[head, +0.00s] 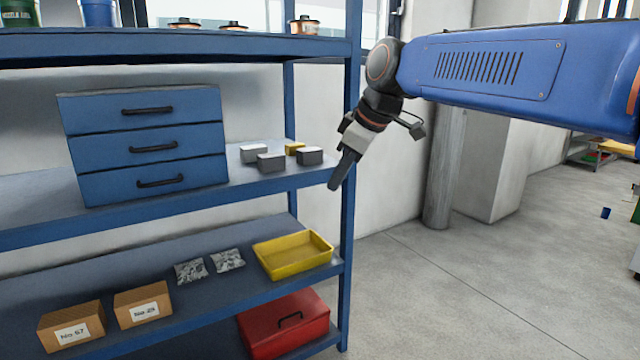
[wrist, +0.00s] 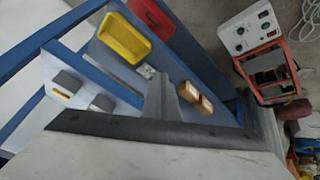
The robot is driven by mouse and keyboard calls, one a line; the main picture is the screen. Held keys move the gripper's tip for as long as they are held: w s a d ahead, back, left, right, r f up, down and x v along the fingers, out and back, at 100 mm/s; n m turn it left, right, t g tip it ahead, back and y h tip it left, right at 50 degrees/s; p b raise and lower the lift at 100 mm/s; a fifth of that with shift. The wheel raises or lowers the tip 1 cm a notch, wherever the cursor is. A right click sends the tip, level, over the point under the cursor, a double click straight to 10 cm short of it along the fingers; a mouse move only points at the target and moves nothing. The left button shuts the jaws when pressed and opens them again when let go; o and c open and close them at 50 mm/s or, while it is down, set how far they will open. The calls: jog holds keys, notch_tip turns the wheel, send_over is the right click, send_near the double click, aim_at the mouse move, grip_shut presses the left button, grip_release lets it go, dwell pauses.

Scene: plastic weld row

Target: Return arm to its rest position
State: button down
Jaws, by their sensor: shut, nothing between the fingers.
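My gripper (head: 340,176) is at the end of my blue arm, in front of the right upright of the blue shelf rack (head: 346,230) in the head view. Its dark fingers point down and are shut, with nothing between them. In the wrist view the closed fingers of my gripper (wrist: 160,92) stick up over the shelf area. From the head view I cannot tell how far the fingertips are from the upright.
Small grey blocks (head: 271,162) and a blue drawer unit (head: 146,145) stand on the middle shelf. The wrist view shows an orange-framed machine (wrist: 262,60).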

jog(key=s+d+f+m+h, duration=0.4)
jog(key=s+d+f+m, duration=0.9)
jog(key=s+d+f, duration=1.2)
jog(key=shift+s+d+f+m+t, duration=0.15)
jog(key=shift+s+m+t, duration=0.2)
jog(key=shift+s, duration=0.65)
